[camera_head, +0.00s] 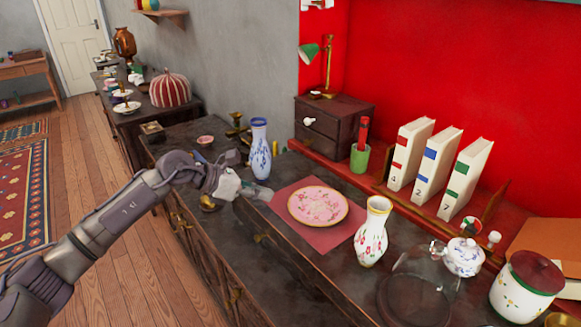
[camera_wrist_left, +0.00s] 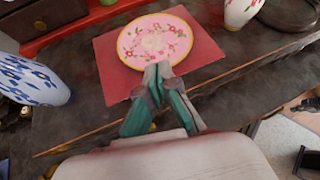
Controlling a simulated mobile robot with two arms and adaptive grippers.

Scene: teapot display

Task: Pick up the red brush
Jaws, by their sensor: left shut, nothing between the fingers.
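A red upright item (camera_head: 364,130), which looks like the red brush, stands in a green cup (camera_head: 359,158) in front of the small dark drawer box. Its lower part is hidden in the cup. My left gripper (camera_head: 266,192) is over the front part of the dark counter, left of the pink plate and well short of the cup. In the left wrist view its green-sided fingers (camera_wrist_left: 158,76) are together and empty, showing in front of the red mat and the plate's near rim. I cannot see the brush in that view. My right gripper is not in view.
The pink plate (camera_head: 318,205) lies on a red mat (camera_head: 298,231). A blue-patterned vase (camera_head: 260,150) stands behind my gripper, and a flowered vase (camera_head: 372,232) stands right of the plate. White binders (camera_head: 411,154) stand on the red ledge. A glass dome (camera_head: 424,280) is at the right.

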